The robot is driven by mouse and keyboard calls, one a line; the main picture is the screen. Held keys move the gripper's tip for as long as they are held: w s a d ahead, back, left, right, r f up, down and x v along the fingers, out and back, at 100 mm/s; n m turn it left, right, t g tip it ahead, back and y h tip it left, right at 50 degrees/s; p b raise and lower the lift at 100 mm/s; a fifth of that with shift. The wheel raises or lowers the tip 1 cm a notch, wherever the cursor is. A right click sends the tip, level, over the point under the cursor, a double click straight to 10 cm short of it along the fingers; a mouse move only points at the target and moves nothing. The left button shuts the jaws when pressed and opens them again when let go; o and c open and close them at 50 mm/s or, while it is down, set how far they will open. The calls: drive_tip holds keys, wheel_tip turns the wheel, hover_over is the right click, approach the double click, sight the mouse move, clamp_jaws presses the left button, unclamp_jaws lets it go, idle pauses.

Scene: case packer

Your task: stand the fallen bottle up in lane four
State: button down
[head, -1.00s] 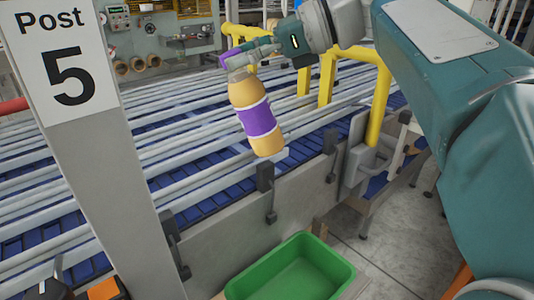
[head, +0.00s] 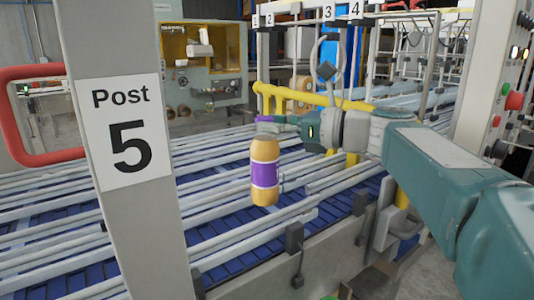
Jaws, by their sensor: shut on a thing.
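The bottle (head: 264,172) is orange-tan with a purple label and hangs nearly upright in the head view. My gripper (head: 268,120) is shut on its top end, at the cap or neck. The bottle appears to be above the blue conveyor (head: 222,274) and its pale lane rails (head: 215,210); its exact height over them is hard to judge. Number plates 1, 2, 3 and 4 hang on a frame at the back; plate 4 (head: 355,10) is the rightmost. Which lane lies under the bottle cannot be told.
A grey post marked Post 5 (head: 125,140) stands at the left front, beside a red handle (head: 30,155). A yellow rail (head: 320,100) runs behind my gripper. A panel with buttons (head: 495,110) stands at the right. The grey conveyor side wall (head: 275,262) is in front.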

sight(265, 162)
drive_tip(key=w+f, duration=0.2)
drive_tip(key=shift+w+a+f, duration=0.1)
drive_tip(key=shift+a+f, duration=0.25)
drive_tip(key=shift+a, duration=0.05)
drive_tip(key=shift+w+f, duration=0.15)
drive_tip(key=shift+f, duration=0.8)
drive_tip(key=shift+w+f, duration=0.15)
drive_tip(key=shift+f, duration=0.8)
drive_tip(key=shift+c, duration=0.8)
unclamp_jaws()
